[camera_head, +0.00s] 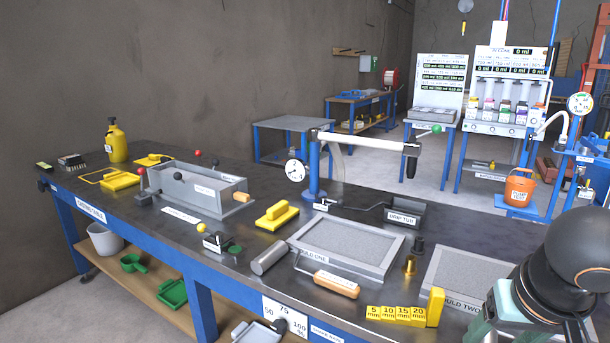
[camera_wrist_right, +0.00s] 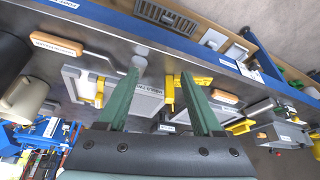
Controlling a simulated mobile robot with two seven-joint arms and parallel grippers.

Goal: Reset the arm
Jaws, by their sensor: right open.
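My right arm (camera_head: 565,265) comes in at the lower right of the head view, above the front right corner of the long dark worktable (camera_head: 130,205). Its hand is cut off by the picture's lower edge there. In the right wrist view my right gripper (camera_wrist_right: 160,74) has its two green fingers spread wide, with nothing between them. The fingers point over the tabletop, and they look clear of the things on it. Mould two (camera_head: 465,285), a grey tray, lies just beside the right arm and is partly hidden by it. My left gripper is not in view.
Mould one (camera_head: 345,245), yellow thickness gauges (camera_head: 400,315), a brass weight (camera_head: 410,264) and a wooden-handled roller (camera_head: 336,284) lie near the arm. A blue post with a dial (camera_head: 295,171) stands behind them. The table's back right stretch is fairly clear.

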